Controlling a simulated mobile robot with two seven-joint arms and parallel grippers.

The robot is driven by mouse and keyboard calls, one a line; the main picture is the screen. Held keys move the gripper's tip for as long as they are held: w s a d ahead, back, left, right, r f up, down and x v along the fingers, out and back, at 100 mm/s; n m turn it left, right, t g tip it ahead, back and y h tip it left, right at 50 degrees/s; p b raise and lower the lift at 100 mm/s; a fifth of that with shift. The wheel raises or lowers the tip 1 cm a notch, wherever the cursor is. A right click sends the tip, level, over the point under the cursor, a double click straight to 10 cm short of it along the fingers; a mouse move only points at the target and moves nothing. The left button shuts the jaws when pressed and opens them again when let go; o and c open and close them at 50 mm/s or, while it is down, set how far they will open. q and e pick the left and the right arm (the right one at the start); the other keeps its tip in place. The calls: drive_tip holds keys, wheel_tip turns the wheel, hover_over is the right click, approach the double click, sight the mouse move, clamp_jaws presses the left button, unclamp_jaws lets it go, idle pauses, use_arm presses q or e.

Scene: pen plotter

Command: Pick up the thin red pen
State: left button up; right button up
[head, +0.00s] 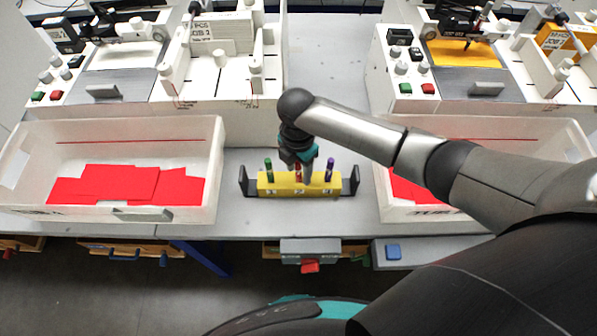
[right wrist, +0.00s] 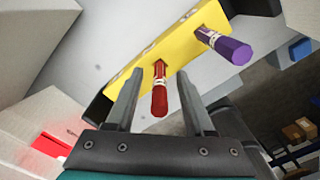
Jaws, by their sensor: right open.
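The thin red pen (head: 298,174) stands in the middle of a yellow pen block, partly hidden by my right gripper in the head view. In the right wrist view the red pen (right wrist: 159,92) sticks out of the block between the two fingers of my right gripper (right wrist: 157,80). The fingers are open, with a gap on each side of the pen. In the head view my right gripper (head: 306,174) is just above the block, pointing down. My left gripper is not in view.
The yellow block (head: 283,189) also holds a green pen (head: 268,167) and a purple pen (head: 329,169), between dark end brackets. White bins with red sheets (head: 120,184) flank it. Plotters (head: 210,75) stand behind. The grey table edge is in front.

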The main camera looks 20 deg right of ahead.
drive_tip(key=shift+c, duration=0.3)
clamp_jaws()
idle(0.3)
